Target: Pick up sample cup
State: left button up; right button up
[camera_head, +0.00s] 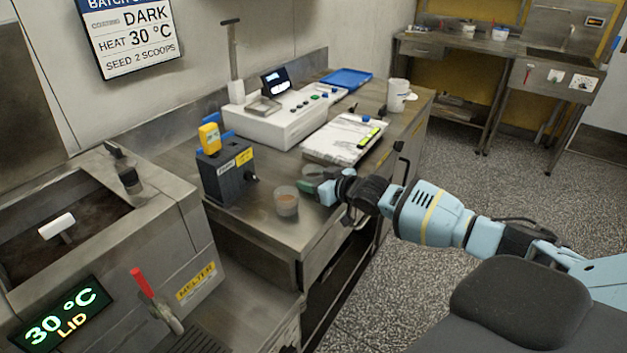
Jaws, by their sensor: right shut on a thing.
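The sample cup (287,203) is a small translucent cup with brown contents. It is upright at the front of the steel counter, to the right of a dark grey box. My right gripper (305,186) comes in from the right, with its fingertips at the cup's upper right rim. It is shut on the cup, though the exact contact is small and partly hidden. I cannot tell whether the cup's base touches the counter. My left gripper is not in view.
The dark box (226,178) with a yellow device (209,138) on it stands close left of the cup. The melter (165,262) is front left.

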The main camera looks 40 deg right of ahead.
aim_at(306, 167)
jog(key=shift+r, duration=0.15)
jog(key=shift+c, duration=0.2)
